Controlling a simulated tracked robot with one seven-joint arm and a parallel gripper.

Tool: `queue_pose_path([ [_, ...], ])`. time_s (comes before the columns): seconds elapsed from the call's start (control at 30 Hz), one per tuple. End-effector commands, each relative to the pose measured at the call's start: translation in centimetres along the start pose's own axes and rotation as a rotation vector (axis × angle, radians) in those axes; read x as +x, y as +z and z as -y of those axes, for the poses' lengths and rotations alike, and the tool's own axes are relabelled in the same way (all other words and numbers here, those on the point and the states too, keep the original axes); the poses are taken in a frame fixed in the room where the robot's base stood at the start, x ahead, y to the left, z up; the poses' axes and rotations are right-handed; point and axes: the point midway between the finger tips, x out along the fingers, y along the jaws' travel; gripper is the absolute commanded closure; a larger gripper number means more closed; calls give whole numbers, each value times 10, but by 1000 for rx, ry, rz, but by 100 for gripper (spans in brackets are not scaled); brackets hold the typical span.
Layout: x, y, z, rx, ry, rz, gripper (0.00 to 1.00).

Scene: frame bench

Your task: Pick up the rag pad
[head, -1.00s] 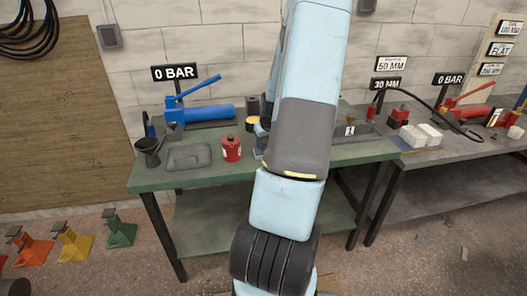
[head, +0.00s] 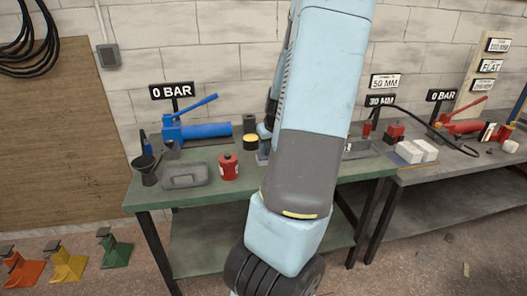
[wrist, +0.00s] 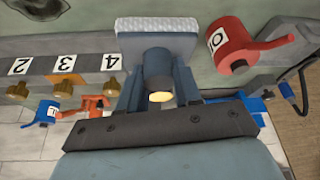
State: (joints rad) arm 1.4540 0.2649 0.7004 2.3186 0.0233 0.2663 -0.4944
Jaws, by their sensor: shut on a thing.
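The rag pad (wrist: 157,25) is a pale, quilted block at the top middle of the wrist view. My gripper (wrist: 158,75) has its two blue-grey fingers reaching up to the pad's near side, and it is shut on the pad. A dark blue-grey cylinder with a pale yellow end shows between the fingers; I cannot tell whether it belongs to the pad. In the head view my arm covers most of the gripper, only a bit of it showing above the green bench (head: 150,197), and the pad cannot be made out there.
A red can (head: 228,166), grey tray (head: 186,176), dark funnel (head: 146,170) and blue pump (head: 200,131) stand on the bench left of my arm. A dark cylinder (head: 249,124) and yellow-topped tin (head: 250,142) are close to it.

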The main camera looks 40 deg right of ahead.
Motion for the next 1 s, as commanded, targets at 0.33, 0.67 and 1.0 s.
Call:
queue_pose_path([
  [0.33, -28, 24, -5, 3, 4, -1, 100],
  [0.67, -50, 46, -7, 3, 4, 0, 100],
  [1.0, -69, 64, -9, 3, 4, 2, 100],
])
